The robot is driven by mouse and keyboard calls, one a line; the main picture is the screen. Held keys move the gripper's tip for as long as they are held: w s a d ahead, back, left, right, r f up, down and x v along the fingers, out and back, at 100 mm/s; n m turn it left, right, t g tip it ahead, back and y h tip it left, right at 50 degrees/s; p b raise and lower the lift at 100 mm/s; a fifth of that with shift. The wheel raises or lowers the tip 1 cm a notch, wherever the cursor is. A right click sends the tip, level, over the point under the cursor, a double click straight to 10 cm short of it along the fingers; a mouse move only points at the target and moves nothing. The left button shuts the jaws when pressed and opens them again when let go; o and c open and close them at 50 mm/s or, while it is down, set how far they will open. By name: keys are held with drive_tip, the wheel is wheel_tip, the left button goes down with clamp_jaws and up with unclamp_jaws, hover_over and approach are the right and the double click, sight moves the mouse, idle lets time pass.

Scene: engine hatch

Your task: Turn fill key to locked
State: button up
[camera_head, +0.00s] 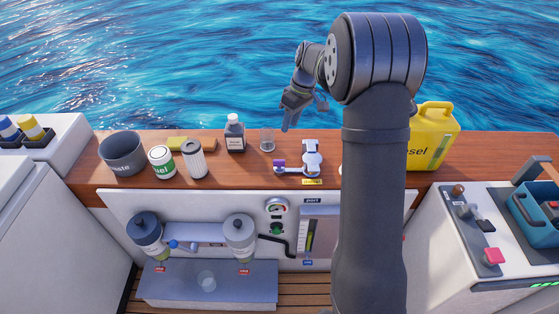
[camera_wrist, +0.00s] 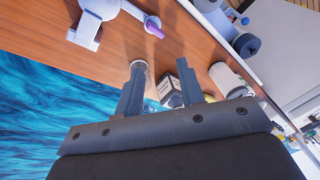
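The fill key looks to be the pale grey fitting (camera_head: 311,158) on the wooden deck, with an arm reaching left to a purple tip (camera_head: 279,164). A small yellow label (camera_head: 312,182) is in front of it, too small to read. In the wrist view the fitting (camera_wrist: 95,22) is at the top left, its purple tip (camera_wrist: 153,28) pointing right. My gripper (camera_head: 302,117) hangs above the far edge of the deck, behind the fitting and apart from it. In the wrist view my gripper (camera_wrist: 160,70) has its two fingers spread, with nothing held between them.
A small clear cup (camera_head: 267,141) and a dark bottle (camera_head: 235,133) stand left of the fitting. Further left are a filter (camera_head: 195,159), a white-green can (camera_head: 162,161) and a waste bin (camera_head: 122,153). A yellow diesel can (camera_head: 434,138) stands at right. Water lies behind the deck.

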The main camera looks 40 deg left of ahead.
drive_tip(key=w+d+n, duration=0.1)
drive_tip(key=n, duration=0.2)
drive_tip(key=n+g+y, duration=0.1)
drive_tip(key=n+y, duration=0.1)
drive_tip(key=n, duration=0.3)
approach(279, 161)
drive_tip(key=x, duration=1)
drive_tip(key=shift+w+a+f, duration=0.1)
drive_tip(key=shift+a+f, duration=0.05)
clamp_jaws()
